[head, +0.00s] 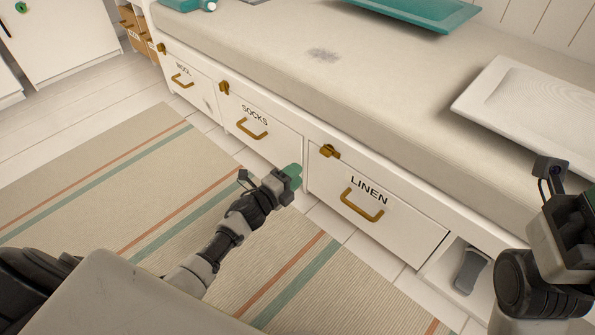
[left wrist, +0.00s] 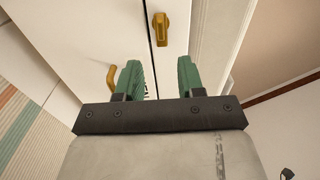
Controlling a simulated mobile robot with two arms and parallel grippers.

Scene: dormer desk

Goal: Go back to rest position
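My left gripper (head: 292,176) is in front of the bench drawers, near the gap between the SOCKS drawer (head: 262,150) and the LINEN drawer (head: 375,205). In the left wrist view its two green fingers (left wrist: 160,80) stand apart with nothing between them. A drawer front, a brass latch (left wrist: 160,28) and a brass handle (left wrist: 112,77) show beyond the fingers. My right gripper (head: 588,205) is at the right edge of the head view, over the bench's right end. It is cut off, so its fingers cannot be read.
The cushioned bench (head: 330,75) carries a white tray (head: 530,110) at right and a teal tray (head: 425,10) at the back. A WOOL drawer (head: 188,72) is at left. A grey object (head: 468,270) sits in the open cubby. The striped rug (head: 90,180) is clear at left.

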